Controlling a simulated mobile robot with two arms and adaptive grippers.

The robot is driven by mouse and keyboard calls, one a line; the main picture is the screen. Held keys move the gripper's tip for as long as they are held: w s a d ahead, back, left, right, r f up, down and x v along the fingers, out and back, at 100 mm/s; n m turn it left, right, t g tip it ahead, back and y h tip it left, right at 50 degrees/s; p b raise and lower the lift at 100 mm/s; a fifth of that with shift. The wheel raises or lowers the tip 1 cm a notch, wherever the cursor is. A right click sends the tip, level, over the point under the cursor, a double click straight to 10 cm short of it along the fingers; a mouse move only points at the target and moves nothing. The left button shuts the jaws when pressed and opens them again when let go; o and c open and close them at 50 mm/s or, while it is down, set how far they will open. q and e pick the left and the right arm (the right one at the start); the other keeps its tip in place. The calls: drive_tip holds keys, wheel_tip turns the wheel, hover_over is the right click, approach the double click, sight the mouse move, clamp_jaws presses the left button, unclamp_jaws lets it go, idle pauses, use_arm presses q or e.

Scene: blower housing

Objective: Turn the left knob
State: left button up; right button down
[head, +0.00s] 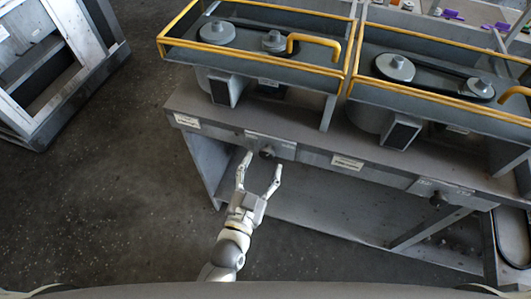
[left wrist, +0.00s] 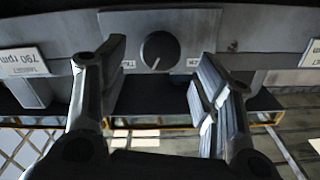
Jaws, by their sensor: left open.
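The left knob (head: 267,151) is a small dark round knob on the front edge of the grey bench. In the left wrist view the knob (left wrist: 159,51) is a black disc with a light pointer line, on a grey plate between two partly hidden labels. My left gripper (head: 260,174) is open just in front of the knob. In the left wrist view its two fingers (left wrist: 158,75) stand on either side of the knob, apart from it. A second dark knob (head: 437,199) sits farther right on the bench front. My right gripper is not in view.
The grey bench (head: 385,172) carries two blower housings with yellow frames (head: 255,60) and pulleys. Printed labels (head: 347,162) are fixed along its front edge. A grey metal frame (head: 60,60) stands at upper left. The dark floor (head: 110,215) is clear at left.

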sight(266, 155)
use_arm(q)
drive_tip(key=shift+x, duration=2.25)
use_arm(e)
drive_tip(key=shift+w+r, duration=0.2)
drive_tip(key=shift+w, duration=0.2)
use_arm(q)
drive_tip(key=c, duration=1)
drive_tip(key=n+p, duration=0.1)
drive_tip(key=n, duration=0.1)
drive_tip(key=shift+r+n+p, duration=0.1)
drive_tip(key=shift+n+p, duration=0.2)
drive_tip(key=shift+a+n+p, duration=0.1)
drive_tip(key=shift+n+p, duration=0.2)
drive_tip(key=shift+n, duration=1.1)
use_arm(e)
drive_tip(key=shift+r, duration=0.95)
use_arm(q)
drive_tip(key=o, duration=1)
